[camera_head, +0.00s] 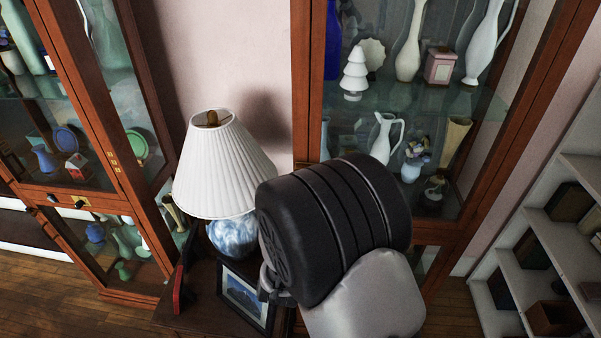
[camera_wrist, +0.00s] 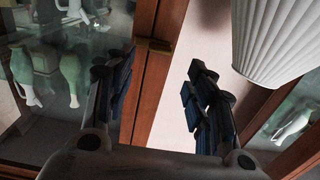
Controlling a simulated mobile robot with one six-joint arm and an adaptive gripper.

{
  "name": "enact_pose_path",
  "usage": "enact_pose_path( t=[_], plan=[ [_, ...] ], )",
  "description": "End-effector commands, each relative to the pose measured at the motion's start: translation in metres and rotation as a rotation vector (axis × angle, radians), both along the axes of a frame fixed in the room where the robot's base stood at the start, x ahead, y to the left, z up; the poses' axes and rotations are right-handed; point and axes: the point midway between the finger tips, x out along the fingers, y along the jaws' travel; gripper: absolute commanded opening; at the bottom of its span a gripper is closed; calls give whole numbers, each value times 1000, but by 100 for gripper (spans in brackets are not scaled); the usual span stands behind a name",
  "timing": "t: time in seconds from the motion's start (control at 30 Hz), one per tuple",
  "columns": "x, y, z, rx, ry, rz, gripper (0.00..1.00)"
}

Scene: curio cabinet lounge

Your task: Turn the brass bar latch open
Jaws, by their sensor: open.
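In the head view, a small brass plate with a dark piece on it (camera_head: 78,202) sits on the wooden frame of the left cabinet (camera_head: 113,215); I cannot tell whether this is the bar latch. In the wrist view, a brass-coloured fitting (camera_wrist: 155,45) sits on a wooden cabinet post; its kind and position are unclear. My gripper (camera_wrist: 158,70) is open and empty in the wrist view, its dark fingers on either side of this post, and the fitting shows between and beyond them. My dark arm hides part of the head view, and my fingers are not clear there.
A lamp with a white pleated shade (camera_head: 222,165) stands on a dark side table (camera_head: 195,318) beside a framed picture (camera_head: 246,298). A right glass cabinet (camera_head: 315,80) holds fragile vases. The lamp shade is close to the right finger in the wrist view (camera_wrist: 275,40).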

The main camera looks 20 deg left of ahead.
Motion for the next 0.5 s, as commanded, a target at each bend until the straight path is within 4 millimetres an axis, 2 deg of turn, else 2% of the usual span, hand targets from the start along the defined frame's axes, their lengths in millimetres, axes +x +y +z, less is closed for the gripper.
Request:
enact_pose_path(
  t=[0.03,0.2,0.33,0.5],
  plan=[
    [12,1,0,1,-1,-4,50],
    [42,9,0,0,-1,-3,50],
    [58,13,0,1,0,-1,50],
    [67,15,0,0,0,-1,50]
  ],
)
